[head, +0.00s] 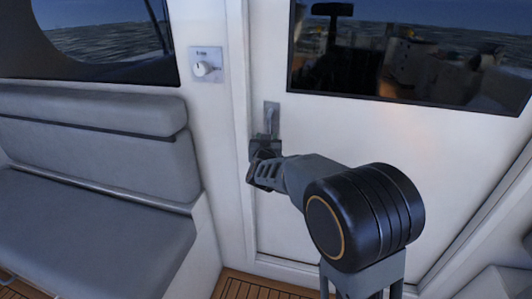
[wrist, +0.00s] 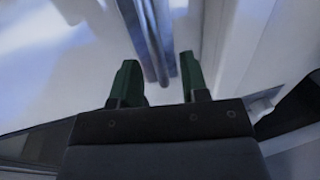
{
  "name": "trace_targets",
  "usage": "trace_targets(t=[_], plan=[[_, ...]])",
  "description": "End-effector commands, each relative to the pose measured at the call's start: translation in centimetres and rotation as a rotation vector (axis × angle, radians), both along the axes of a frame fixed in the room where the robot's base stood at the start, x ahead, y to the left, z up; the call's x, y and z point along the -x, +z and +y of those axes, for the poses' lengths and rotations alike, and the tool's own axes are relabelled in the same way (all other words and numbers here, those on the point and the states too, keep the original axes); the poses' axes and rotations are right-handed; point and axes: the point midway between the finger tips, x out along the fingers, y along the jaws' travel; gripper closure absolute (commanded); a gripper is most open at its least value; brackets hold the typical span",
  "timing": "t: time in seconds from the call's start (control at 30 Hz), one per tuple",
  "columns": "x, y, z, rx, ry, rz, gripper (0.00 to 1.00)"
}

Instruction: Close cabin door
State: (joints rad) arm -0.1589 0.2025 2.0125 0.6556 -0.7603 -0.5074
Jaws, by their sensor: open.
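The white cabin door (head: 340,150) with a dark window fills the right of the head view. It stands in or very near its frame; I cannot tell whether it is fully shut. Its metal handle (head: 271,117) is near the door's left edge. My gripper (head: 263,150) is at the lower end of the handle, partly hiding it. In the wrist view, my gripper (wrist: 159,78) shows two green fingers spread apart. The metal handle bar (wrist: 150,40) lies ahead of the gap between them. I cannot tell whether the fingers touch it.
A grey cushioned bench (head: 90,215) stands to the left. A small switch panel (head: 206,65) with a white knob is on the wall left of the door. A strip of wooden floor (head: 255,288) shows below the door.

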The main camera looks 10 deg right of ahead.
Motion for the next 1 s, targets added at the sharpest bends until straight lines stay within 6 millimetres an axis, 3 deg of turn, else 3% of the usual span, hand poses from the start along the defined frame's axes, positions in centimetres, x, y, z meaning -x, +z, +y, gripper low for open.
trace_targets(t=[0.2, 0.43, 0.63, 1.0], plan=[[4.4, 0.1, 1.3, -0.001, 0.003, -0.001, 0.59], [7.6, 0.1, 2.2, 0.0, 0.002, -0.002, 0.59], [8.8, 0.0, 2.5, -0.001, 0.001, -0.001, 0.59], [9.0, 0.0, 2.5, -0.001, 0.0, -0.001, 0.59]])
